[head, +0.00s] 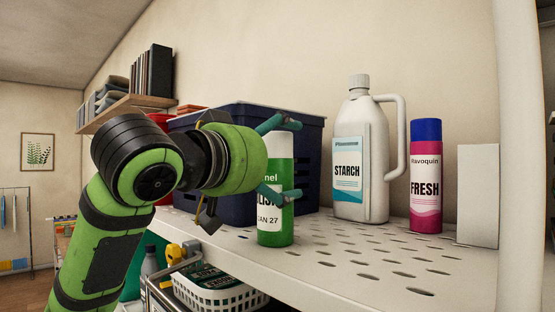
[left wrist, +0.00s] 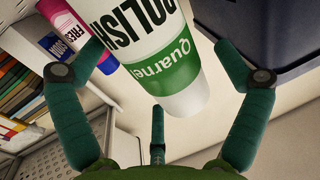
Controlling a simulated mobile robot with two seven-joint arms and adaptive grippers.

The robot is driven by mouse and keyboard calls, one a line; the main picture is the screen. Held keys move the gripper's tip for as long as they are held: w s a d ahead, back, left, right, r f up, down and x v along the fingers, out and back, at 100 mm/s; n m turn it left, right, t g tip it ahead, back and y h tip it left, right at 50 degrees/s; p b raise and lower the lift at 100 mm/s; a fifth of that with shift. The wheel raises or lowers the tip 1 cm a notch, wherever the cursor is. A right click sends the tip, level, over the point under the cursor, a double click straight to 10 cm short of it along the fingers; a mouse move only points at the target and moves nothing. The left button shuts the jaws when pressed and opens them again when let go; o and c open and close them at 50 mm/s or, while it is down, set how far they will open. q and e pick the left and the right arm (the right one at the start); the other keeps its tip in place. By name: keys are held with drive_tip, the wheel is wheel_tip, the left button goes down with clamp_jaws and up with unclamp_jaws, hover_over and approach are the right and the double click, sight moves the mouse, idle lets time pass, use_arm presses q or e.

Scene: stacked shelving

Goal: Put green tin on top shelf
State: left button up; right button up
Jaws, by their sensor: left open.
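The green tin (head: 276,190), a white and green polish can with a white top, appears to stand upright on the perforated white top shelf (head: 335,270), near its front edge. My left gripper (head: 290,160) reaches in from the left, with its teal fingers spread around the tin's upper part. The tin also shows in the left wrist view (left wrist: 165,60), between the open fingers, with gaps visible beside it. Its far end is cut off there. My right gripper is not in view.
A dark blue crate (head: 310,165) stands close behind the tin. A starch jug (head: 350,205), a pink spray can (head: 425,195) and a white box (head: 478,195) stand to the right. A white basket (head: 215,295) is below. The shelf front between tin and post (head: 520,150) is clear.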

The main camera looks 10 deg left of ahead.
use_arm(q)
drive_tip(key=shift+r, duration=0.15)
drive_tip(key=shift+s+a, duration=0.1)
drive_tip(key=shift+s, duration=0.2)
drive_tip(key=b+v, duration=0.7)
drive_tip(key=v, duration=0.4)
drive_tip(key=shift+s, duration=0.25)
